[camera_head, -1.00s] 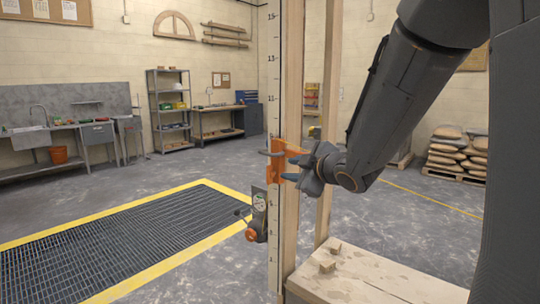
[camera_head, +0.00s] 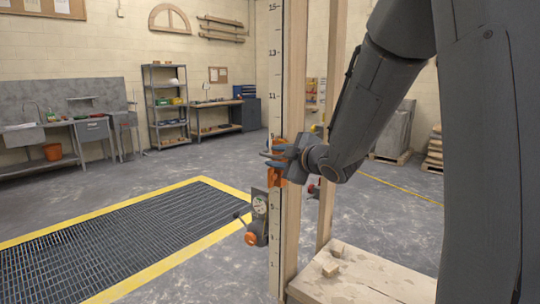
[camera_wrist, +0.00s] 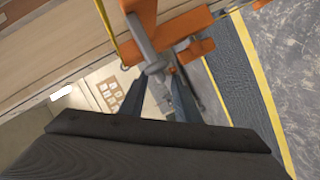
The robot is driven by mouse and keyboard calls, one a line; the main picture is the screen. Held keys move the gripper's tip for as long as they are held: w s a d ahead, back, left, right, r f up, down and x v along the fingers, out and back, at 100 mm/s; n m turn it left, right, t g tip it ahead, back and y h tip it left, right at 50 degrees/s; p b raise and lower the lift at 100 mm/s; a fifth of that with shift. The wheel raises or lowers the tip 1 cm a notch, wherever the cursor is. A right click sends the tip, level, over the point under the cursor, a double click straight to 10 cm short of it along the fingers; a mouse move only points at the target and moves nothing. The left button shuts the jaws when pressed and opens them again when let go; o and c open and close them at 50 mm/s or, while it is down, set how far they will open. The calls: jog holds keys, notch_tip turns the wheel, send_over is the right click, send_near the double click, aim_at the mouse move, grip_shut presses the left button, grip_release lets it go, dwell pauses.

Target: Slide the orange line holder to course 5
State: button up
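The orange line holder (camera_head: 276,174) sits on the numbered face of the upright wooden post (camera_head: 295,90), between the 11 mark and the 5 mark. Its own course number is hidden. My gripper (camera_head: 270,158) is at the holder, its fingers reaching across it from the right. In the wrist view the holder (camera_wrist: 192,22) fills the top, with a grey metal rod and knob (camera_wrist: 155,67).
A grey device with a dial and an orange knob (camera_head: 254,235) is on the post below the holder. A second wooden upright (camera_head: 327,200) and a wooden platform (camera_head: 365,280) stand to the right. A yellow-edged floor grate (camera_head: 120,240) lies left. Shelves and benches stand far back.

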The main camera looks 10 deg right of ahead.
jog(key=shift+p+x, duration=0.35)
jog(key=shift+x, duration=1.35)
jog(key=shift+c, duration=0.4)
grip_shut()
